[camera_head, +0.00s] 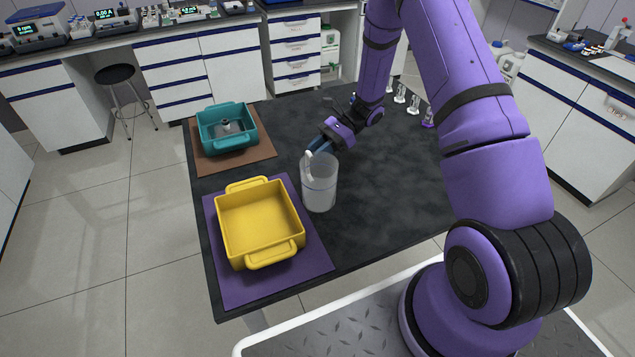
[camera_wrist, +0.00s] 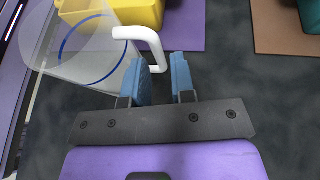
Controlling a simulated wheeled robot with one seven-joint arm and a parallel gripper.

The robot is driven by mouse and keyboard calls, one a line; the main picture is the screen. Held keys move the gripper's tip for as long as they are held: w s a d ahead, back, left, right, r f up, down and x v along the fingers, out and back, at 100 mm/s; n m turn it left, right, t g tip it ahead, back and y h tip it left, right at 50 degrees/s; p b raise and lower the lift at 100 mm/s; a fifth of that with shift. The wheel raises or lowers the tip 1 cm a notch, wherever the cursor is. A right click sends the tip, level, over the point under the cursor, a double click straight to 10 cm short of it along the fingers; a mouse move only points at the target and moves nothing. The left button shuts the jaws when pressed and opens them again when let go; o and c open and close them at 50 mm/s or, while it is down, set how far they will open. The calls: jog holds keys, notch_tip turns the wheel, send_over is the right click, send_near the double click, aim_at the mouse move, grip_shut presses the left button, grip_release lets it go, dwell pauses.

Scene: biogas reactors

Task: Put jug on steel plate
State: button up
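The jug (camera_head: 319,186) is a clear, upright beaker with a white handle and a blue ring, standing on the dark table beside the yellow box. In the wrist view the jug (camera_wrist: 85,50) is at upper left, with its white handle (camera_wrist: 157,50) reaching toward my fingers. My gripper (camera_head: 320,146) is at the handle, near the jug's top. In the wrist view the blue fingers (camera_wrist: 164,80) stand apart, with the handle's end between or just beyond them; contact cannot be told. I cannot make out a steel plate on the table for certain.
A yellow box (camera_head: 233,187) sits on a purple mat (camera_head: 221,284) left of the jug. A teal box (camera_head: 209,146) holding a grey item sits on a brown mat (camera_head: 242,162). Small white and purple pieces (camera_head: 413,105) stand at the far right. The table's right middle (camera_head: 400,185) looks clear.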

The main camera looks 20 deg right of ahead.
aim_at(307, 159)
jog(key=x, duration=0.4)
jog(key=shift+s, duration=0.1)
jog(key=shift+a+r, duration=0.1)
grip_shut()
